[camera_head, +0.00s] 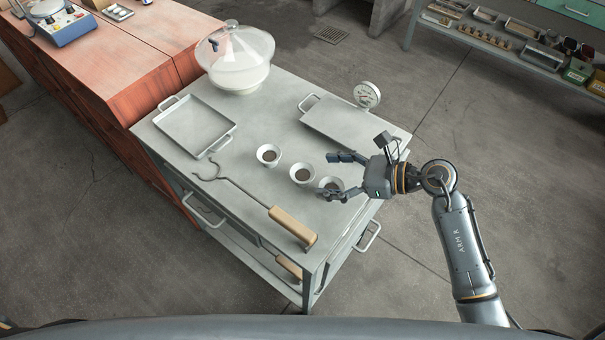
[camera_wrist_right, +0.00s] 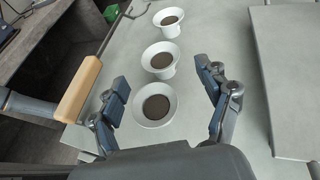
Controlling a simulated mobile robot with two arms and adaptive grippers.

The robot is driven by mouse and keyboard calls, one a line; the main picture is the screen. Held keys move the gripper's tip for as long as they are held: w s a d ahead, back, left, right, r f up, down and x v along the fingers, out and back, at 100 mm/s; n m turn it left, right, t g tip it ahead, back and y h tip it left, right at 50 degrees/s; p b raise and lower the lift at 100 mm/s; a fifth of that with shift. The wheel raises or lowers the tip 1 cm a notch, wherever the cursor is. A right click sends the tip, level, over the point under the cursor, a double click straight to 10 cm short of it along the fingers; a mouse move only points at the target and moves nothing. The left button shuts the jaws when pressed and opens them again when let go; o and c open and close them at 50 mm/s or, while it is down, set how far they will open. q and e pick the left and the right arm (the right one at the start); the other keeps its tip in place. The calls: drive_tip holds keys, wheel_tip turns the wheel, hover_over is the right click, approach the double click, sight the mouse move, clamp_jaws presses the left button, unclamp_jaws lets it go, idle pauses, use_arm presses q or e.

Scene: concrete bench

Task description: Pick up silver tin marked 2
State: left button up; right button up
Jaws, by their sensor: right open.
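I cannot make out a silver tin with a 2 on it in either view. Three small whitish cups with dark contents stand in a row on the grey metal cart (camera_head: 240,125): a left cup (camera_head: 268,156), a middle cup (camera_head: 302,174) and a right cup (camera_head: 330,183). No marks on them are legible. My right gripper (camera_head: 334,175) is open at the right cup, with a finger on either side. In the right wrist view, this nearest cup (camera_wrist_right: 154,106) sits between the open fingers (camera_wrist_right: 163,90), apparently ungripped. My left gripper is out of view.
A shallow tray (camera_head: 195,123) and a glass dome (camera_head: 236,55) stand toward the back left. A flat tray (camera_head: 342,122) and a round gauge (camera_head: 367,94) are at the right. A wooden-handled tool (camera_head: 292,226) lies near the front edge.

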sight(296, 173)
drive_tip(key=p+x, duration=0.1)
drive_tip(key=x, duration=0.4)
drive_tip(key=shift+a, duration=0.15)
drive_tip(key=c, duration=1.2)
